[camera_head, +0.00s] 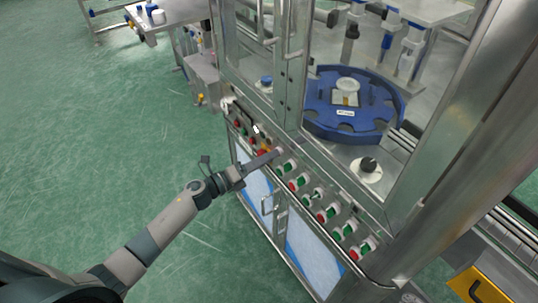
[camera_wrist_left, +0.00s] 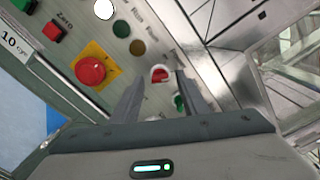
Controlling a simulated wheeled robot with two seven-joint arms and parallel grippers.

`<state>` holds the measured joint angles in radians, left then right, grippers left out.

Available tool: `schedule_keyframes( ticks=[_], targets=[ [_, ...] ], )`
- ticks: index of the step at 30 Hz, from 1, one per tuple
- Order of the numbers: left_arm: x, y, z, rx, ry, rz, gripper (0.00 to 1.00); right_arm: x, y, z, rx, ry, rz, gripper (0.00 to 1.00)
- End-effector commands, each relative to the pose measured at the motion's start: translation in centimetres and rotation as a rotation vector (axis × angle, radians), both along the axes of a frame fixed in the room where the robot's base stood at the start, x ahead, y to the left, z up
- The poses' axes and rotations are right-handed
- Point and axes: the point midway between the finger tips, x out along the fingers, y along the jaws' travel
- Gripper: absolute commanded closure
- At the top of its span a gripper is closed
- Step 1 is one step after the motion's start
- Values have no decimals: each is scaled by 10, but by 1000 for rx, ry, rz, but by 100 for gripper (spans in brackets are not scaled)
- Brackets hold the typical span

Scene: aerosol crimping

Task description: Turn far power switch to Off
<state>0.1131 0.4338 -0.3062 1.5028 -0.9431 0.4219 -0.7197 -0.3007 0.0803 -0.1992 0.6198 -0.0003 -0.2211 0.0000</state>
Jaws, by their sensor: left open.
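The machine's sloped control panel (camera_head: 327,200) carries a row of red and green buttons and knobs. My left gripper (camera_head: 274,155) reaches the far half of this panel from the left. In the left wrist view the two fingers of my left gripper (camera_wrist_left: 160,84) are apart, and a red knob with a pale rim (camera_wrist_left: 159,73) shows between their tips. I cannot tell whether they touch it. A green knob (camera_wrist_left: 180,102) sits beside the right finger. No legible label marks the power switch, so I cannot tell which control it is. My right gripper is not in view.
A red emergency button (camera_wrist_left: 90,70) on a yellow plate is left of the fingers, with green, white and amber round lamps or buttons beyond. A blue star wheel (camera_head: 345,105) stands inside the metal-framed machine. Open green floor (camera_head: 100,140) lies to the left.

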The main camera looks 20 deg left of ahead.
Motion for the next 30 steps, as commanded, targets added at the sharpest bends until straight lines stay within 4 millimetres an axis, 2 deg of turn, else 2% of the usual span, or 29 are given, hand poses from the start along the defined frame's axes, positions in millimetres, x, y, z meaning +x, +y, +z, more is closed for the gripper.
schedule_keyframes(
  ticks=[5,13,14,18,19,30],
  targets=[
    [7,-6,0,0,0,0,59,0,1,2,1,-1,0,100],
    [7,-6,0,0,0,0,59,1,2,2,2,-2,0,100],
    [7,-6,0,0,0,0,62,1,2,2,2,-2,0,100],
    [7,-6,0,0,0,0,95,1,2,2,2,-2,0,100],
    [7,-6,0,0,0,0,100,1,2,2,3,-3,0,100],
    [7,-6,0,-22,19,1,100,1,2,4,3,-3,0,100]
  ],
)
